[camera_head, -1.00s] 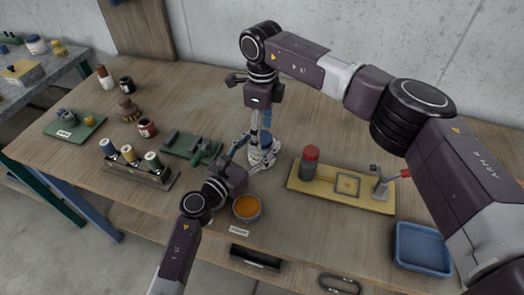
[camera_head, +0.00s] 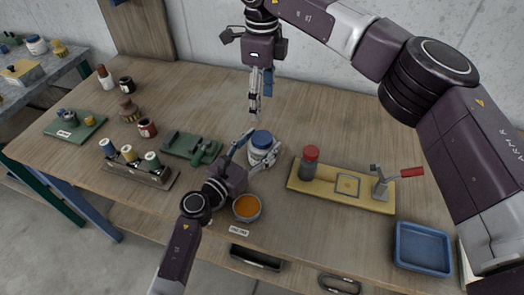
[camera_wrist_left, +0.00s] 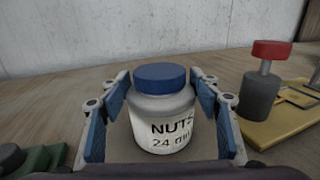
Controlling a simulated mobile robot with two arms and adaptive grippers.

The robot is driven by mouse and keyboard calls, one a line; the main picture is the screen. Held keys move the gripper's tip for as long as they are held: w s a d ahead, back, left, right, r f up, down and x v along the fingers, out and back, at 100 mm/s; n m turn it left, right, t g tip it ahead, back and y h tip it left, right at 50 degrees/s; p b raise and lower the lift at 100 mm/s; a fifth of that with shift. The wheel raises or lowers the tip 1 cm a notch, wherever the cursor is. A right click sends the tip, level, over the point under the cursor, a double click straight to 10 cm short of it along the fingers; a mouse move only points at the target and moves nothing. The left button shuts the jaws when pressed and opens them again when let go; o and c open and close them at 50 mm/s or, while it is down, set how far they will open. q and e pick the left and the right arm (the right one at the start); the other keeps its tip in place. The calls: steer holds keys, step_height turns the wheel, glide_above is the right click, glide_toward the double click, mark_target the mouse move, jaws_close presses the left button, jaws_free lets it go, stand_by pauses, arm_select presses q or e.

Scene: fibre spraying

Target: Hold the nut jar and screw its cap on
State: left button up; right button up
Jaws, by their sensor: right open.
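The nut jar (camera_head: 259,155) is a white jar with a blue cap (camera_head: 262,139) seated level on its top. It stands upright near the middle of the table. In the left wrist view the jar (camera_wrist_left: 165,120) shows its NUTS label and the cap (camera_wrist_left: 160,77). How tight the cap is cannot be told. My right gripper (camera_head: 255,112) hangs above and behind the jar, open and empty, apart from the cap.
A bowl of orange contents (camera_head: 246,208) is close in front of the jar. A yellow board (camera_head: 330,192) with a red-topped post and red-handled lever stands right. A blue tray (camera_head: 422,248) is front right. A green fixture (camera_head: 190,147) and a spool rack (camera_head: 138,173) stand left.

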arm_select(q)
steer(key=o, duration=0.4)
steer(key=shift+c, duration=0.2)
steer(key=v, duration=1.2)
